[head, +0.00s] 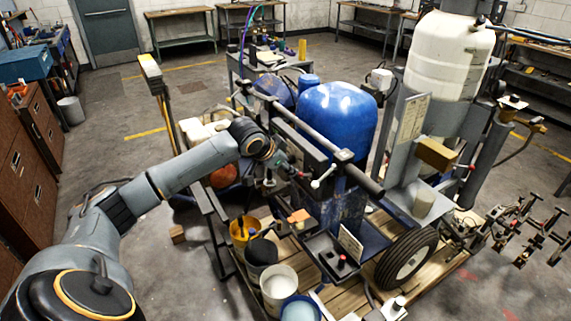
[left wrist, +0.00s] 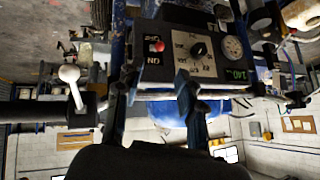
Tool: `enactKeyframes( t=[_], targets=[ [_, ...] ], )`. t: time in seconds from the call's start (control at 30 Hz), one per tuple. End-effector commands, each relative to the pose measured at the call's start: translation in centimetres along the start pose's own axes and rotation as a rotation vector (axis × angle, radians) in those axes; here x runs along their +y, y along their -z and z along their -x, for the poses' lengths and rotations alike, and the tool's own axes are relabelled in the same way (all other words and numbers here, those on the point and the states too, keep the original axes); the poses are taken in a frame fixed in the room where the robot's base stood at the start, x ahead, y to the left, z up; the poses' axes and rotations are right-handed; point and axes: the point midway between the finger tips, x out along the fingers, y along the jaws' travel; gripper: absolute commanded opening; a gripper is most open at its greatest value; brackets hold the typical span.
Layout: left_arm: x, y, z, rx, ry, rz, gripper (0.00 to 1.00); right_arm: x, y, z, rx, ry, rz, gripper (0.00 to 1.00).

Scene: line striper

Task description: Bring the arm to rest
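My left arm (head: 185,175) comes in from the left and reaches the line striper (head: 335,115) at its handlebar (head: 315,140). My left gripper (head: 290,170) is small and partly lost against the machine in the head view. In the left wrist view my left gripper (left wrist: 152,100) has its two fingers apart, with nothing seen held between them. Beyond the fingers is the control panel (left wrist: 192,68), seen upside down, with a red button (left wrist: 158,45), a black dial (left wrist: 198,48), a round gauge (left wrist: 233,48) and a green display (left wrist: 236,74). My right gripper is not in view.
A lever with a pale knob (left wrist: 69,73) sticks out beside the panel. Buckets, one white (head: 279,285) and one yellow (head: 243,229), stand on the wooden pallet (head: 370,265) below the arm. Brown cabinets (head: 38,130) line the left side. The floor between is mostly clear.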

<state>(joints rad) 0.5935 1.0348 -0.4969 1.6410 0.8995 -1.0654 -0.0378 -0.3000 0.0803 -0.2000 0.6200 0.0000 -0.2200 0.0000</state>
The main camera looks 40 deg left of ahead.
Motion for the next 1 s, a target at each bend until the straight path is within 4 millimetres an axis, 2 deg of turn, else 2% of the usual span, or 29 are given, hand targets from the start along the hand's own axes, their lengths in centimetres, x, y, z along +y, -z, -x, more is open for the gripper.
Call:
enactKeyframes(
  t=[0.17, 0.67, 0.77, 0.83, 0.97, 1.0],
  targets=[
    [0.1, -0.1, 0.6, -0.001, 0.0, 0.0, 0.39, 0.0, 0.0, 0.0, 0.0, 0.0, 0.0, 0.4],
    [0.1, -0.2, 0.2, -0.002, -0.001, 0.002, 0.39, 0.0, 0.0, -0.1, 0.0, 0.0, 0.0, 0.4],
    [0.6, -1.6, -1.8, -0.007, -0.001, 0.021, 0.39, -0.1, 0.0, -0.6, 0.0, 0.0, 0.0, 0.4],
    [1.4, -3.7, -4.6, -0.017, -0.001, 0.047, 0.39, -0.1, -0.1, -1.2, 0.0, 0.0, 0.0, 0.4],
    [3.7, -10.0, -11.2, -0.051, 0.008, 0.108, 0.39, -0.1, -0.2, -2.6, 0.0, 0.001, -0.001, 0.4],
    [4.7, -12.3, -13.2, -0.065, 0.011, 0.124, 0.39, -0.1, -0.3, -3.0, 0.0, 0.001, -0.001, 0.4]
  ],
)
